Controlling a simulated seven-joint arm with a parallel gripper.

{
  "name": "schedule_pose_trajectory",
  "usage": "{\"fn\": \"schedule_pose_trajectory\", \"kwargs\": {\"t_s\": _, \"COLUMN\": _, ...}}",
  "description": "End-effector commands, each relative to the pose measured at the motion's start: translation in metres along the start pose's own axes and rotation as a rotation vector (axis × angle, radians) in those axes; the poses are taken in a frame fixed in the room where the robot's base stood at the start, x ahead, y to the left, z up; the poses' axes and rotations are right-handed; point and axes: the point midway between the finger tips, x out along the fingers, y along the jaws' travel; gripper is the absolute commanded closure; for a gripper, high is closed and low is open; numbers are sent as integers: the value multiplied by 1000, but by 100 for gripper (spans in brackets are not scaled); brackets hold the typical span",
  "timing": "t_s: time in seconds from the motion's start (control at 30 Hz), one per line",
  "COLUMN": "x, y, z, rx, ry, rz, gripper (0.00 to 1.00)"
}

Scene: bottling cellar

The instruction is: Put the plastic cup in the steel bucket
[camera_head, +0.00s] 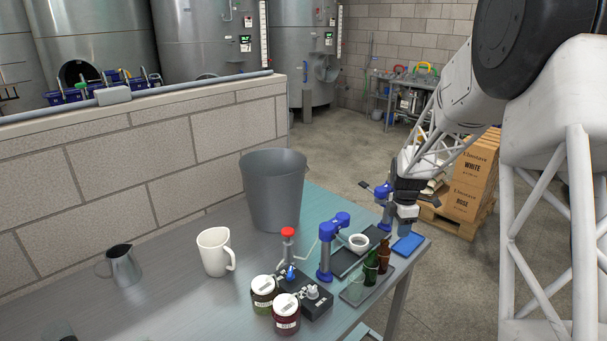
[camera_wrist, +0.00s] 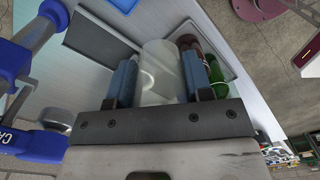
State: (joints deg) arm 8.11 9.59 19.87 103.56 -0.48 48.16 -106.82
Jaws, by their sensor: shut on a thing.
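The steel bucket (camera_head: 272,190) is tall, grey and upright on the table, at the back against the low wall in the head view. My gripper (camera_head: 404,226) is at the right end of the table, well to the right of the bucket. In the wrist view, my gripper (camera_wrist: 160,78) is shut on the whitish plastic cup (camera_wrist: 161,65), with one blue finger on each side of it.
Green (camera_head: 370,267) and brown (camera_head: 384,255) bottles stand on a tray near my gripper. A white mug (camera_head: 214,252), jars (camera_head: 286,314) and metal jug (camera_head: 122,265) stand further left.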

Motion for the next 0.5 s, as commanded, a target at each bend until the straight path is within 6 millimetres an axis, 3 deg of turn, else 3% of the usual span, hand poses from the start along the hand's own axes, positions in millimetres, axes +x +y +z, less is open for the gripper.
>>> {"fn": "schedule_pose_trajectory", "kwargs": {"t_s": 0.17, "x": -23, "y": 0, "z": 0, "rx": 0, "ry": -1, "rz": 3, "gripper": 81}}
{"fn": "schedule_pose_trajectory", "kwargs": {"t_s": 0.5, "x": -116, "y": -2, "z": 0, "rx": 0, "ry": -1, "rz": 5, "gripper": 81}}
